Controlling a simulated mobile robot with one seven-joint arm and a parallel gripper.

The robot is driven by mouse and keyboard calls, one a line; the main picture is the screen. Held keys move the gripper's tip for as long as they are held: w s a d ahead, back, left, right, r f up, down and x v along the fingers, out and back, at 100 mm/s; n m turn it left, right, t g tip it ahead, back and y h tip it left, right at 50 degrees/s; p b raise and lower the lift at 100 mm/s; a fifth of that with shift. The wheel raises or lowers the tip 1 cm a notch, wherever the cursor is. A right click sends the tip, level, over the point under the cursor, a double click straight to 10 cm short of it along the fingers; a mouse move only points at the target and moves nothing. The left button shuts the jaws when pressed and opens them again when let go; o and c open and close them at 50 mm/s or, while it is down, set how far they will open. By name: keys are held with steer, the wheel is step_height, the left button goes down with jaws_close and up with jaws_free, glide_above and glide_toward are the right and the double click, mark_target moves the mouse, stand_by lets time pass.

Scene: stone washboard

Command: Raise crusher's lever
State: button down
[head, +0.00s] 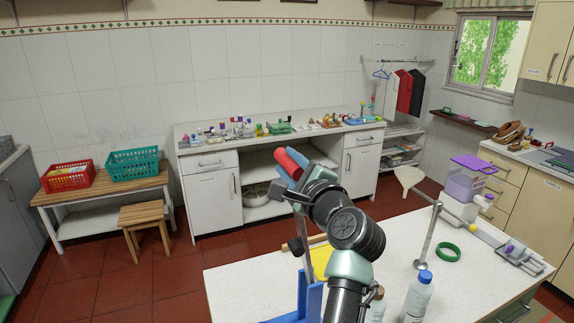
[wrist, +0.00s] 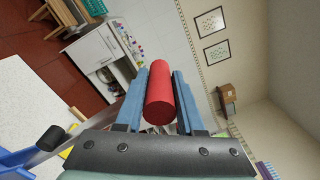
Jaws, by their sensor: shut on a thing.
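The crusher stands on the near white table, with its blue base (head: 310,300) partly hidden by my arm. Its metal lever (head: 305,225) runs steeply up from the base, with a black knob beside it. A red handle (head: 291,159) is at the lever's upper end. My gripper (head: 287,168) is up there, its blue fingers shut on the red handle. In the wrist view the red handle (wrist: 160,92) lies lengthwise between the two fingers. The black knob (wrist: 51,137) and part of the metal lever show at lower left there. The lever's joint with the handle is hidden.
On the table, a white bottle with a blue cap (head: 417,297), a green ring (head: 447,252) and a metal stand (head: 430,235) are to the right of my arm. A yellow piece (head: 321,262) lies behind the crusher. The table's left part is clear.

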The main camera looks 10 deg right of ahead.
steer(key=c, duration=0.5)
jaws_free()
steer(key=shift+d+f, duration=0.15)
steer(key=shift+s+d+b, duration=0.1)
steer(key=shift+s+b, duration=0.25)
steer(key=shift+s, duration=0.15)
steer(key=b+v, duration=0.4)
steer(key=v, duration=0.8)
